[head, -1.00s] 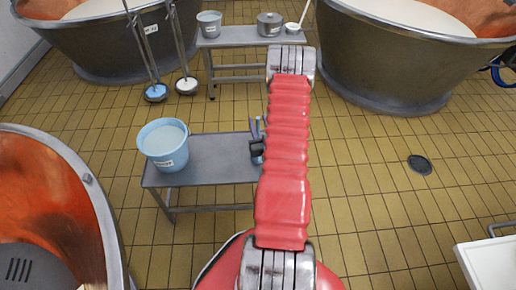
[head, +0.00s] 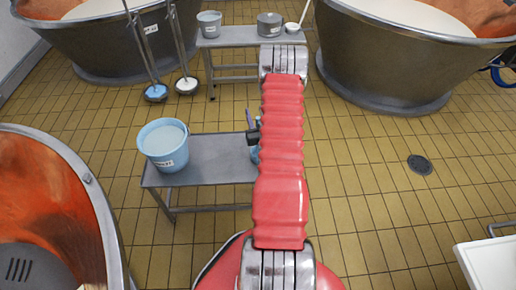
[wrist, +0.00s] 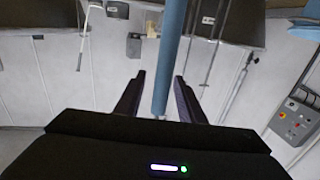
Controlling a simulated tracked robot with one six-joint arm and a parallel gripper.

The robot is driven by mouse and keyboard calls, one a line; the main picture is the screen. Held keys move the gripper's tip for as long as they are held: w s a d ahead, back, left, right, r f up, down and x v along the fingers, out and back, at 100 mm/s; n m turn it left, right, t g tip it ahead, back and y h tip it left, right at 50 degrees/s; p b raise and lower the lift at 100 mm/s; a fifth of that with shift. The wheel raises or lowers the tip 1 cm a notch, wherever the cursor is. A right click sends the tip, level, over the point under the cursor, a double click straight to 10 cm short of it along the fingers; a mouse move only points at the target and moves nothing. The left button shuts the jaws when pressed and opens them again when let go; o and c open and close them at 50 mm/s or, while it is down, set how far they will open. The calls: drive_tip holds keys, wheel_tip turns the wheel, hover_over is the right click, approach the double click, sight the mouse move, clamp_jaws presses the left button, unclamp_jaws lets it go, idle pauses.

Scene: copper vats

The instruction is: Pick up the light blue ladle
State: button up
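A light blue rod (wrist: 168,55), apparently the ladle's handle, runs down between the fingers of my gripper (wrist: 160,80) in the wrist view. The fingers stand apart with gaps beside the rod, so they do not appear closed on it. In the head view, my red arm hides most of the gripper. A dark part of my gripper (head: 252,136) shows at the arm's left edge above the near bench (head: 210,172). The ladle's bowl is hidden.
A light blue bucket (head: 164,146) stands on the near bench's left end. A far bench (head: 240,40) carries a bucket, a pot and a white ladle (head: 292,26). Large vats (head: 385,62) stand around. Two long-handled tools hang at the left vat.

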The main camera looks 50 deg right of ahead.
drive_tip(key=shift+c, duration=0.6)
clamp_jaws()
